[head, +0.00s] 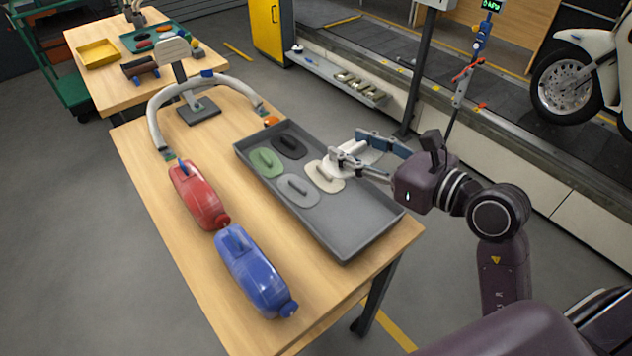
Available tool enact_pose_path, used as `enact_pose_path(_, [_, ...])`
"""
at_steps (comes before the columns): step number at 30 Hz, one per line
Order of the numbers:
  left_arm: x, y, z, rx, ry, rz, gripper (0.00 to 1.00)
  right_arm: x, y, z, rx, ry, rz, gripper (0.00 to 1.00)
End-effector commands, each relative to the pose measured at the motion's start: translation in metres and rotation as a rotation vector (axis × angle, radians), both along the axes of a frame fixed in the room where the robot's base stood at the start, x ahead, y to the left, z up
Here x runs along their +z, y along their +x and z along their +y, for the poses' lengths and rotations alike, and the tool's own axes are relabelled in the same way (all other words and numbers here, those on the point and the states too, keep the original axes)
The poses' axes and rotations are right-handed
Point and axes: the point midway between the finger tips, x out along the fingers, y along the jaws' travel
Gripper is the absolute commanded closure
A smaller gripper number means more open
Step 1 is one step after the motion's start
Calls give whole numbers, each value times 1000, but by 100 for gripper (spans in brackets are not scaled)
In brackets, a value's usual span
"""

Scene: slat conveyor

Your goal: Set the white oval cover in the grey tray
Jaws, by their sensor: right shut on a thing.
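The grey tray (345,225) lies on the wooden table. In its far half are a green oval cover (266,162), a dark one (288,147), a grey one (297,190) and a cream one (324,177), each with a raised grip. My right gripper (350,147) is shut on the white oval cover (366,153). It holds the cover at the tray's right side, next to the cream cover, seemingly above the tray. The fingers hide part of the white cover, and its exact height is hard to tell. My left gripper is not in view.
A red bottle (197,194) and a blue bottle (252,268) lie left of the tray. A grey arched hose (157,113) and a stand (198,111) are at the table's far end. The tray's near half is bare. A conveyor (440,110) runs behind.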

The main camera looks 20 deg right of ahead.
Motion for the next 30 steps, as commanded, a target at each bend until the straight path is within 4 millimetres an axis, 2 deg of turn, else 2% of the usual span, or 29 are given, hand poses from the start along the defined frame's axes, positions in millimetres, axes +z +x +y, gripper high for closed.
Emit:
enact_pose_path(4, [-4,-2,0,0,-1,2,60,-26,0,-1,-10,7,9,80])
enact_pose_path(15, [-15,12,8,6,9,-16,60,-124,0,-1,-10,6,8,80])
enact_pose_path(19, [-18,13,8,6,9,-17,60,-146,0,-1,-9,3,6,80])
enact_pose_path(25, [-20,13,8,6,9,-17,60,-162,0,-1,-7,3,5,80])
enact_pose_path(30, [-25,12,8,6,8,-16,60,-189,1,-1,-8,4,5,80])
